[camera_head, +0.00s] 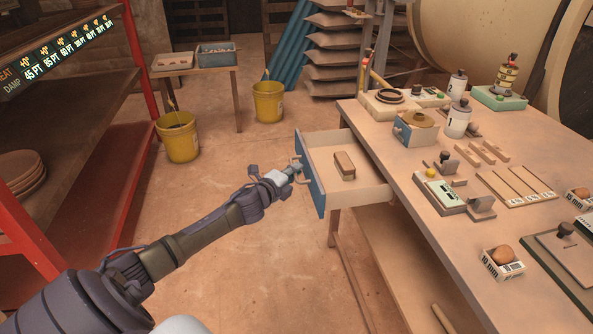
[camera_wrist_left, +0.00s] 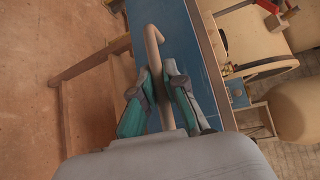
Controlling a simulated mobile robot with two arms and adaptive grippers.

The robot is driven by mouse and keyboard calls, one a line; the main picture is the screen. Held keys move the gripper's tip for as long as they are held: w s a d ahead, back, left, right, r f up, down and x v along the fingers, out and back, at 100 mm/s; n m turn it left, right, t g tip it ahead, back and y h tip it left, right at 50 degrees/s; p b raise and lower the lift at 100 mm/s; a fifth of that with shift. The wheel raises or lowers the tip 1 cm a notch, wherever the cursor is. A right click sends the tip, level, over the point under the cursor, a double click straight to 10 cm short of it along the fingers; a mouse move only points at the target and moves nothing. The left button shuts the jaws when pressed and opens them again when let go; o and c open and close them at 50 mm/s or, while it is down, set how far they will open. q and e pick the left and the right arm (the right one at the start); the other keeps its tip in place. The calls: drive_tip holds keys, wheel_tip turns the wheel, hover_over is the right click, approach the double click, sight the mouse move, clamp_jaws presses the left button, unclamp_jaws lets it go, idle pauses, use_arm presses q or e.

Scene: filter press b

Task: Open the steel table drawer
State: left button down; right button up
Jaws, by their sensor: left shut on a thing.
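The table drawer (camera_head: 362,190) has a blue front and pale wooden sides, and it stands pulled out from the table's left side. A small brown block (camera_head: 345,164) lies inside it. My left gripper (camera_head: 294,171) is at the drawer's blue front, shut on the curved handle (camera_head: 297,160). In the left wrist view, the teal-padded fingers of my left gripper (camera_wrist_left: 159,105) stand on both sides of the tan handle (camera_wrist_left: 153,48), in front of the blue drawer front (camera_wrist_left: 188,62). My right gripper is not in view.
The work table (camera_head: 420,180) carries canisters, small boxes and wooden strips. Two yellow buckets (camera_head: 179,140) stand on the floor near a small side table (camera_head: 195,68). A red-framed shelf (camera_head: 90,130) stands at the left.

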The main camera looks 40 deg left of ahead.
use_arm(q)
drive_tip(key=c, duration=1.2)
unclamp_jaws()
drive_tip(key=shift+s+d, duration=0.1)
drive_tip(key=shift+s, duration=0.4)
drive_tip(key=s+r, duration=0.1)
drive_tip(key=s, duration=1)
drive_tip(key=shift+d+r, duration=0.35)
drive_tip(key=shift+d, duration=0.1)
drive_tip(key=shift+w, duration=0.1)
